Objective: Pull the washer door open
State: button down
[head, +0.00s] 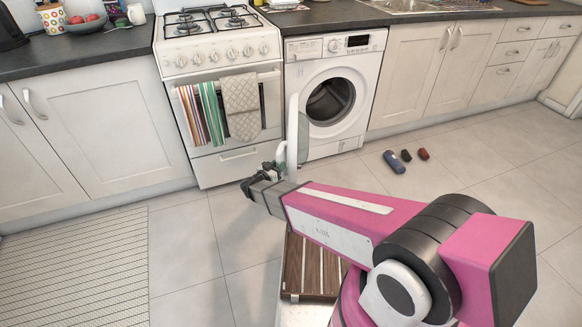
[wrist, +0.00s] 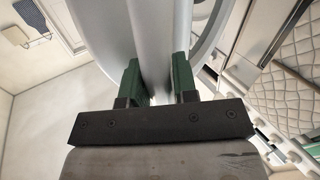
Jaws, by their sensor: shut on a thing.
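The white washer (head: 335,88) stands under the counter, right of the stove. Its round door (head: 292,130) is swung out from the front and shows nearly edge-on, hinged at the left. The round opening with the dark drum (head: 331,101) is uncovered. My gripper (head: 275,172) is low in front of the stove, at the door's outer side. The exact contact is partly hidden.
The stove (head: 222,100) with hanging towels (head: 240,105) is close to the door's left. A blue bottle-like thing (head: 394,162) and small dark and red things lie on the floor to the right. A slatted wooden piece (head: 312,265) is below my arm.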

jog(key=shift+m+g+h, duration=0.6)
jog(key=shift+h, duration=0.1)
jog(key=shift+w+a, duration=0.2)
jog(key=shift+a, duration=0.65)
jog(key=shift+w+a, duration=0.25)
jog(key=shift+a, duration=0.6)
jog(key=shift+w+a, duration=0.2)
jog(key=shift+a, duration=0.65)
jog(key=c, duration=0.9)
grip_release()
jog(key=shift+c, duration=0.2)
jog(key=shift+s, duration=0.15)
jog(key=v, duration=1)
jog(key=shift+s+a, duration=0.2)
jog(key=shift+a, duration=0.1)
